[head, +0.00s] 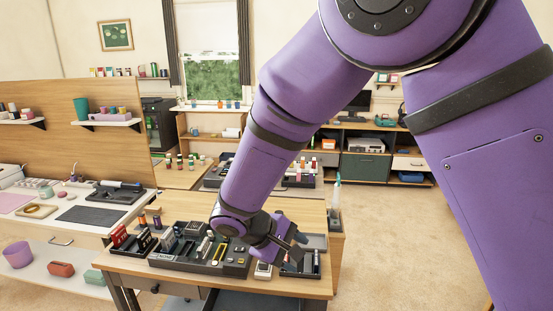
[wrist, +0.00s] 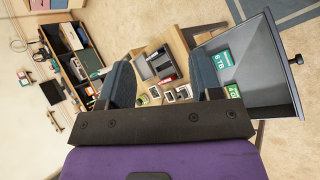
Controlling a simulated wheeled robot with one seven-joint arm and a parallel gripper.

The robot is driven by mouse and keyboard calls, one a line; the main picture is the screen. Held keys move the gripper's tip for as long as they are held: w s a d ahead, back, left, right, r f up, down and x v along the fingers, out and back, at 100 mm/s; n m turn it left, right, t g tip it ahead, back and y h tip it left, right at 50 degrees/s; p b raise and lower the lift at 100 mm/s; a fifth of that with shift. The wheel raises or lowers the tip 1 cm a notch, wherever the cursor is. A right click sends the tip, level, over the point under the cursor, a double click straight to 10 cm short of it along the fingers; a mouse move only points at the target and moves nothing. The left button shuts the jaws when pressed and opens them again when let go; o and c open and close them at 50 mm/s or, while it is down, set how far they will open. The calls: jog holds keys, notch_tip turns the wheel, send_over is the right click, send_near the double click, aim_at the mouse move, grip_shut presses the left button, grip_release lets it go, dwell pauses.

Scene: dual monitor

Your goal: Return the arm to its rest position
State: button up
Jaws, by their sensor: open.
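My purple arm reaches from the upper right of the head view down over a wooden desk (head: 222,285). My gripper (head: 296,243) is at its lower end, above the desk's right part, by a dark tray (head: 300,266). In the wrist view my gripper (wrist: 163,82) shows two dark fingers spread apart with nothing held between them. A wooden surface with a dark tray (wrist: 152,64) and small items shows beyond the gap. The arm hides part of the desk, and the fingertips are small in the head view.
A large dark organizer (head: 200,250) with small items fills the desk's middle. A wooden partition (head: 75,110) and a side counter (head: 110,213) stand left. Carpet (head: 385,240) is open on the right.

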jog(key=s+d+r+m+g+y, duration=0.1)
jog(key=s+d+r+m+y, duration=0.15)
jog(key=d+r, duration=0.55)
jog(key=s+d+r+m+y, duration=0.2)
jog(key=d+r+m+y, duration=0.1)
jog(key=d+r, duration=0.55)
jog(key=s+d+r+m+t+y, duration=0.1)
jog(key=s+d+r+m+t, duration=0.1)
jog(key=s+d, duration=0.3)
jog(key=s+d+r+m+t+y, duration=0.2)
jog(key=s+d+r, duration=0.2)
jog(key=s, duration=0.5)
jog(key=shift+s+d+r, duration=0.3)
jog(key=shift+s+d, duration=0.1)
jog(key=shift+d, duration=0.2)
